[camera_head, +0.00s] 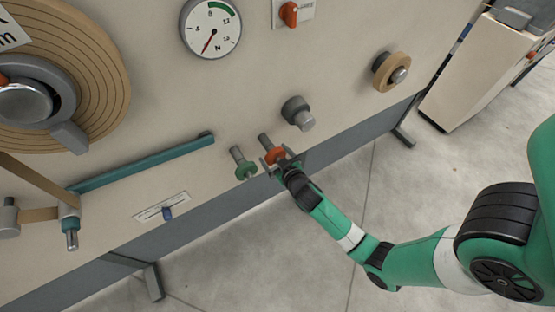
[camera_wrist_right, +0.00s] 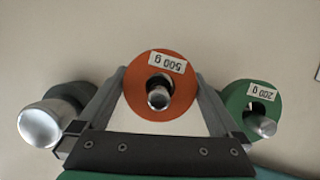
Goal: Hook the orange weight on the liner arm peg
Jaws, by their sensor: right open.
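The orange weight (camera_head: 274,156) is a ring hanging on a short peg on the machine's panel. In the right wrist view the orange weight (camera_wrist_right: 137,88) faces me with an upside-down "500 g" label, and the metal peg end pokes through its hole. My right gripper (camera_head: 277,163) is open, with one finger on each side of the ring; in the wrist view the gripper (camera_wrist_right: 160,78) frames it. Whether the fingers touch it I cannot tell. A teal arm (camera_head: 140,163), seemingly the liner arm, slopes across the panel to the left, with a small dark peg-like end at its right tip. My left gripper is not in view.
A green 200 g weight (camera_head: 244,170) hangs on a peg close beside the orange one; it also shows in the wrist view (camera_wrist_right: 235,97). A grey knob (camera_head: 296,112) is just up right. A gauge (camera_head: 211,27) and a large tan roll (camera_head: 95,70) sit higher on the panel.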

